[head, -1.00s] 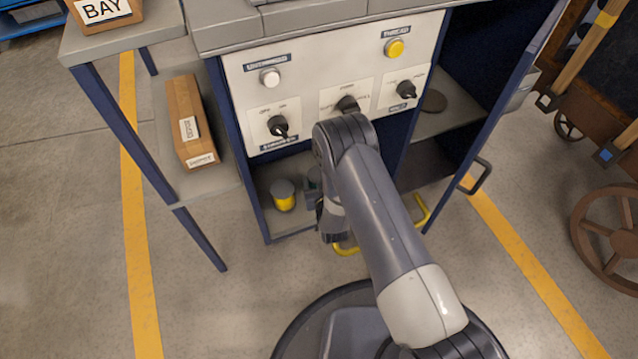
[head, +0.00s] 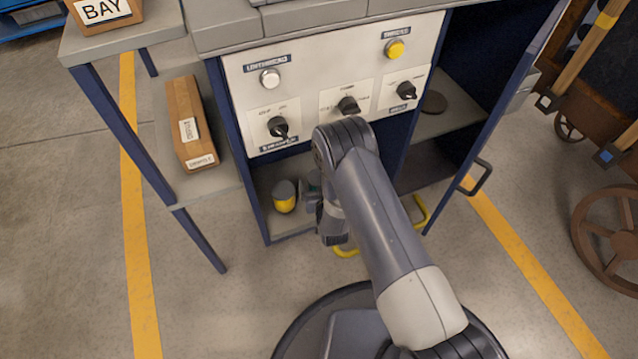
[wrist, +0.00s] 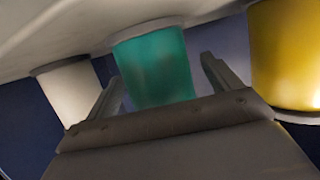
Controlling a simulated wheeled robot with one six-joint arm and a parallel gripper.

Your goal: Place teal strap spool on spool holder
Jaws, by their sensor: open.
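The teal strap spool (wrist: 155,62) stands between the two fingers of my gripper (wrist: 163,72) in the wrist view. The fingers are open, one on each side of the spool, and a gap shows at the right finger. In the head view my gripper (head: 318,192) reaches into the lower left compartment of the cabinet, and my arm hides most of the teal spool. I cannot make out a spool holder for certain; a dark round disc (head: 433,102) lies on the right-hand shelf.
A yellow spool (head: 284,197) with a grey top stands left of my gripper; it shows at right in the wrist view (wrist: 288,55). A white spool (wrist: 70,92) is on the other side. The control panel (head: 330,75) is above, and an open door (head: 490,130) stands at right.

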